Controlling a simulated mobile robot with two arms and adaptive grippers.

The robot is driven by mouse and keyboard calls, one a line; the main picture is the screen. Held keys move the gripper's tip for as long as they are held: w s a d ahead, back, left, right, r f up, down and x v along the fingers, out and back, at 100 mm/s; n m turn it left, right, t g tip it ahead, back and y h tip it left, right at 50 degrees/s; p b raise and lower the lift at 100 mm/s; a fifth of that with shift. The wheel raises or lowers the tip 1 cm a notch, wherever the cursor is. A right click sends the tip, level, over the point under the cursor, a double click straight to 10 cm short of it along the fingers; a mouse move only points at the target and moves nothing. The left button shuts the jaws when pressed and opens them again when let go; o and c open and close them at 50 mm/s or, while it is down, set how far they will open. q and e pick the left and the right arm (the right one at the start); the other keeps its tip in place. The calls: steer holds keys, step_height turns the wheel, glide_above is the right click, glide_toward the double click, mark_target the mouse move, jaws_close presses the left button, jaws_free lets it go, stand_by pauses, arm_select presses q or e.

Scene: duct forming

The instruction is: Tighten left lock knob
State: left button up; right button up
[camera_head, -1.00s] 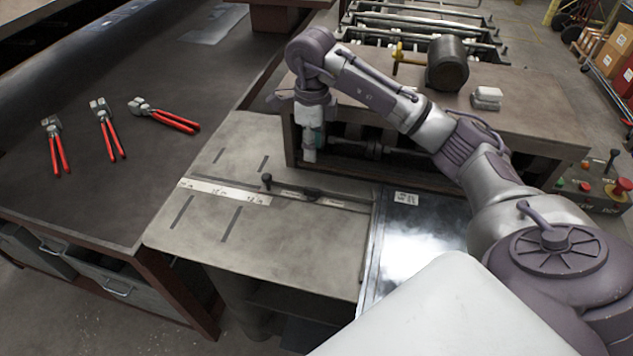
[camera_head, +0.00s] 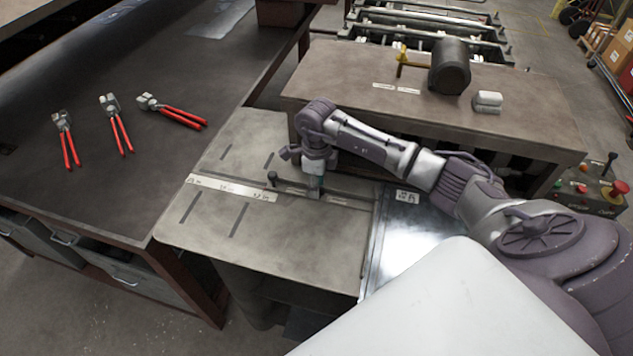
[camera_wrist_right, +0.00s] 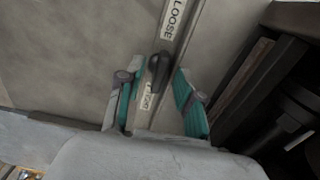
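A black lock knob (camera_wrist_right: 159,70) with a lever shape shows in the wrist view. It sits on a metal strip between a label reading LOOSE (camera_wrist_right: 173,20) and a second, partly hidden label (camera_wrist_right: 149,97). My right gripper (camera_wrist_right: 157,92) is open, its two teal-padded fingers on either side of the strip near the knob, with gaps showing. In the head view my right gripper (camera_head: 315,190) points down at the strip and hides most of this knob. A small upright black knob (camera_head: 271,177) stands to its left. My left gripper is not in view.
A raised brown table (camera_head: 540,115) stands behind the arm. Red-handled pliers (camera_head: 118,128) lie on the dark table at left. A control box (camera_head: 590,190) is at right.

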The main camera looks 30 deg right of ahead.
jaws_close()
steer(key=shift+m, duration=0.4)
steer(key=shift+m+b, duration=0.65)
steer(key=shift+m, duration=0.35)
steer(key=m+b, duration=0.1)
steer(key=m, duration=0.2)
steer(key=shift+m, duration=0.3)
steer(key=m+b, duration=0.1)
steer(key=m, duration=0.4)
steer(key=shift+m, duration=0.3)
steer(key=m+b, duration=0.1)
steer(key=m, duration=0.4)
steer(key=shift+r+m, duration=0.1)
steer(key=shift+m, duration=0.6)
